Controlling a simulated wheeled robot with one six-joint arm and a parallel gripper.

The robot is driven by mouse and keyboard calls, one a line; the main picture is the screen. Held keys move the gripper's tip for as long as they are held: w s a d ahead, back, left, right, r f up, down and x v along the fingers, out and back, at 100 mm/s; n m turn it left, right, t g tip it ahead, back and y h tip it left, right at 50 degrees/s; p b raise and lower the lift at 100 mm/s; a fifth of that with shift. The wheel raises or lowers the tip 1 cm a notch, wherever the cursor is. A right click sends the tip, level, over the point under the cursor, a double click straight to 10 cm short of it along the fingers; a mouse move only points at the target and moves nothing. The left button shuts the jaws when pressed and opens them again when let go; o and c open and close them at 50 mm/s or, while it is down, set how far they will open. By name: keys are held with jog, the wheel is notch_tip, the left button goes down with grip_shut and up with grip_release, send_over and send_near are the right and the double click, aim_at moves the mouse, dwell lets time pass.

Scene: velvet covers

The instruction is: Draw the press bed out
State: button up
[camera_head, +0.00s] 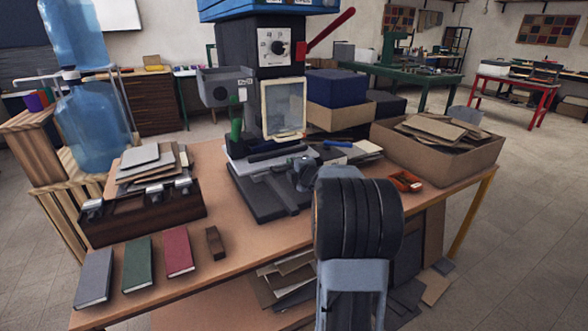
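The press (245,45) stands on the wooden workbench. It has a dark body, a round dial, a red lever (330,30) at the right and a blue top. A framed clear guard (284,108) hangs at its front. The press bed (268,207) is a dark grey plate low at the press's foot, with lighter grey parts over it. My arm rises from the bottom of the picture, and its end, my gripper (302,176), is at the right side of the bed. The fingers are small and dark here; I cannot tell whether they are open or touching the bed. My arm hides part of the bench.
Grey, green and red books (138,264) and a small brown block (215,243) lie at the front left. A dark wooden box (145,215) stands behind them. A cardboard box (440,158) of board pieces and an orange tool (406,181) are at the right. Bare bench shows before the bed.

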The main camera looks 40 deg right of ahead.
grip_shut()
dwell(0.5)
